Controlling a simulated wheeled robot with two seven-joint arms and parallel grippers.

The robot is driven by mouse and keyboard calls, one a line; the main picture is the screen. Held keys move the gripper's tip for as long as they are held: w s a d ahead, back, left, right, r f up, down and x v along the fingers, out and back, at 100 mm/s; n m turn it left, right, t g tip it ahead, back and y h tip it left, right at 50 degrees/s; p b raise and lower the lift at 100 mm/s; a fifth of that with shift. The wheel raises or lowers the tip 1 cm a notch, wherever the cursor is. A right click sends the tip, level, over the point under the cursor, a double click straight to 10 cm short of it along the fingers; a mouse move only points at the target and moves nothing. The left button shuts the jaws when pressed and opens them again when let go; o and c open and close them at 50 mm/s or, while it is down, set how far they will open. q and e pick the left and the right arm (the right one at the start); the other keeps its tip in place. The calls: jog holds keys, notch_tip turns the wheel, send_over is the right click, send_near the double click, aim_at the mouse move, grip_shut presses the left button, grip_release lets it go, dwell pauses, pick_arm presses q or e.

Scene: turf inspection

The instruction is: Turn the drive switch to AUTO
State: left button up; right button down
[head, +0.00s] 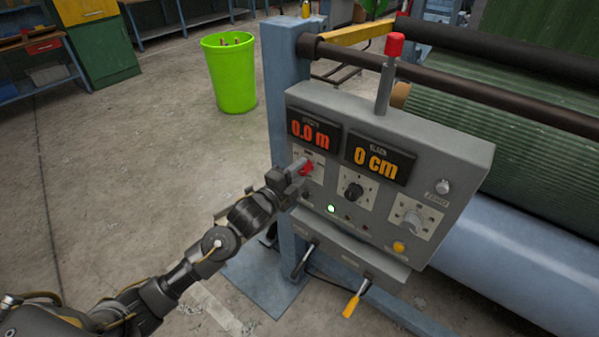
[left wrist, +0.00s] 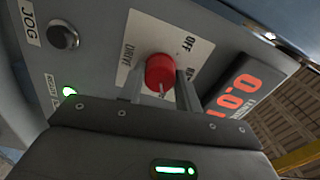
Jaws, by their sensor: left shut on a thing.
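The drive switch is a red knob (head: 307,168) on a pale plate at the left of the grey control panel (head: 455,160). In the left wrist view the knob (left wrist: 159,71) sits between the two fingers of my left gripper (left wrist: 160,88), which is shut on it. In the head view the left gripper (head: 297,176) reaches the knob from the lower left and partly covers its plate. The wrist view shows the labels DRIVE and OFF; another label is partly hidden by a finger. A pale line marks the knob, but I cannot tell which label it points to.
A black knob (head: 354,190), a lit green lamp (head: 331,209) and a yellow button (head: 398,247) are nearby. The JOG button (left wrist: 63,37) shows in the wrist view. A green bin (head: 231,85) stands behind; open floor lies left.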

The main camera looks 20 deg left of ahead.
pick_arm(q)
jog(key=o, duration=1)
jog(key=shift+c, duration=0.2)
jog(key=shift+s+a+f, duration=0.1)
jog(key=shift+s+a, duration=0.05)
jog(key=shift+s, duration=0.2)
jog(key=b+v, duration=0.3)
jog(key=v, duration=0.7)
